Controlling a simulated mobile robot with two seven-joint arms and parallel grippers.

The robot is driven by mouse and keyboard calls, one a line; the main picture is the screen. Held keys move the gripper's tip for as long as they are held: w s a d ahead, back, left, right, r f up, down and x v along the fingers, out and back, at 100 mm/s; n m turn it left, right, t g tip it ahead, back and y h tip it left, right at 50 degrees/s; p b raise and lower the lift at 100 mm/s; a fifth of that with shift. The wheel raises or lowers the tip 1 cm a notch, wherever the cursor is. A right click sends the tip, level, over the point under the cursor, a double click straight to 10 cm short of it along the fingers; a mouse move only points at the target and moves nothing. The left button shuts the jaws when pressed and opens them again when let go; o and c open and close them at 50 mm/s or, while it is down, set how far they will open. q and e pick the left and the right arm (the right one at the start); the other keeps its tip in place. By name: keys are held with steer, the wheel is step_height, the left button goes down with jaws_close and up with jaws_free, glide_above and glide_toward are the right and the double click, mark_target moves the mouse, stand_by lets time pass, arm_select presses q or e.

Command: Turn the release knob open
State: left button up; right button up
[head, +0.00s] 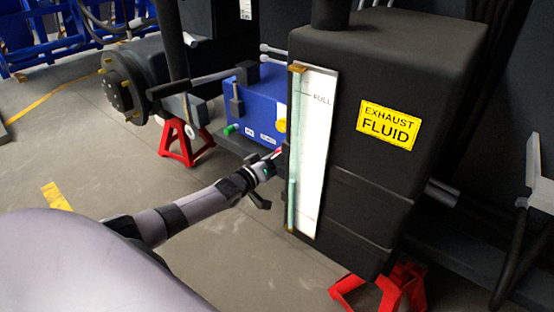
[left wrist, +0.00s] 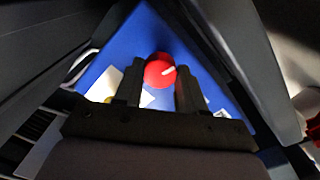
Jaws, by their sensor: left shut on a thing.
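The release knob (left wrist: 160,70) is round and red with a white line mark, set against the blue box (head: 262,100). In the left wrist view the mark points right and slightly up. My left gripper (left wrist: 159,84) has one dark finger on each side of the knob and is shut on it. In the head view my left gripper (head: 270,165) reaches the lower right of the blue box, beside the black tank. There the knob is mostly hidden, with only a bit of red at the fingertips. My right gripper is not in view.
The black exhaust fluid tank (head: 370,70) with a clear level gauge (head: 312,150) stands close to the right of my left gripper. A red stand (head: 185,145) and a wheel hub (head: 125,85) are to the left. Open floor (head: 80,155) lies at the left.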

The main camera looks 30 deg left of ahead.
arm_select(q)
steer(key=shift+f+n, duration=0.1)
steer(key=shift+n, duration=0.8)
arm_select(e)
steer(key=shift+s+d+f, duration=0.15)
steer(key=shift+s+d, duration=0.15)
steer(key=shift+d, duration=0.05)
arm_select(q)
steer(key=o, duration=1.1)
steer(key=shift+c, duration=0.2)
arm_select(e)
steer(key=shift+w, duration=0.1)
arm_select(q)
steer(key=shift+s, duration=0.15)
steer(key=s+p, duration=0.3)
steer(key=s, duration=0.4)
steer(key=shift+a, duration=0.45)
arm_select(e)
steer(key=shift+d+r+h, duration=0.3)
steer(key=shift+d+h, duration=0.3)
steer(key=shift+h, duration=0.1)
